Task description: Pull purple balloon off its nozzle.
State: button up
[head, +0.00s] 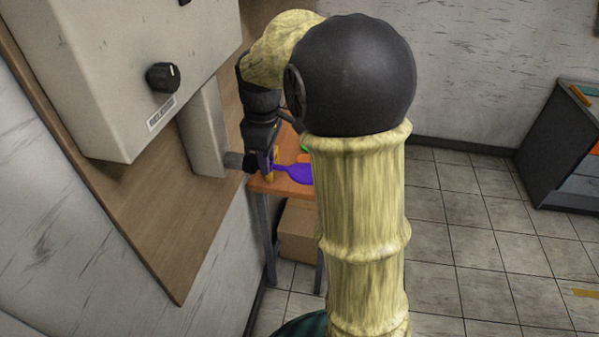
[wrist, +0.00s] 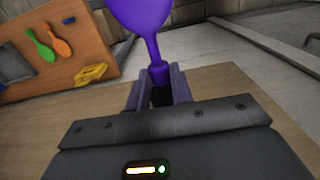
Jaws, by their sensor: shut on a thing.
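The purple balloon (head: 296,173) sticks out to the right of my gripper (head: 267,165) in the head view, in front of the small wooden table. In the wrist view, the balloon (wrist: 140,15) points away, with its neck (wrist: 158,72) between the two fingers of my gripper (wrist: 159,88). The gripper is shut on the neck. The nozzle (head: 233,160) juts from the grey wall machine (head: 208,130), close beside my gripper. I cannot tell whether the balloon's mouth is still around the nozzle, as the fingers hide that spot.
A wooden table (head: 285,187) stands below and beyond my gripper. A green balloon (wrist: 40,45), an orange balloon (wrist: 57,40) and a yellow object (wrist: 91,74) lie on it. A cardboard box (head: 298,232) is underneath. The tiled floor (head: 460,240) at right is mostly clear.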

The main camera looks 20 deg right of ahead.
jog(key=shift+d, duration=0.15)
jog(key=shift+s+d, duration=0.4)
jog(key=shift+d, duration=0.05)
notch_tip(320, 180, up, 17)
jog(key=p, duration=1.5)
dwell(0.3)
jog(key=shift+f, duration=0.1)
